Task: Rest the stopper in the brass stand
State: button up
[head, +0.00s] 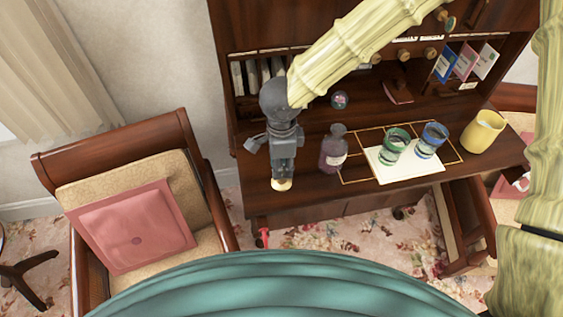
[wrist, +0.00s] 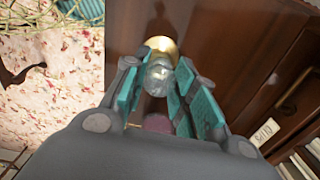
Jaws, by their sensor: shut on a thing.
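The clear glass stopper (wrist: 158,77) is between the teal finger pads of my gripper (wrist: 156,90), which is shut on it. The brass stand (wrist: 161,46) shows just beyond the stopper in the wrist view, partly covered by it. In the head view, the stand (head: 281,185) is a small pale-gold round near the desk's front left edge, right below my gripper (head: 283,174). The stopper is hidden there by the gripper. I cannot tell whether the stopper touches the stand.
A purple bottle (head: 333,150) with a label stands close right of my gripper. Two glasses, green (head: 395,146) and blue (head: 432,141), stand on a white mat (head: 408,172). A yellow cup (head: 483,131) is farther right. Books and shelves rise behind. An armchair (head: 200,190) is left.

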aim_at(282, 164)
jog(key=shift+f, duration=0.2)
jog(key=o, duration=0.9)
jog(key=shift+o, duration=0.2)
notch_tip(282, 164, up, 12)
dwell(0.4)
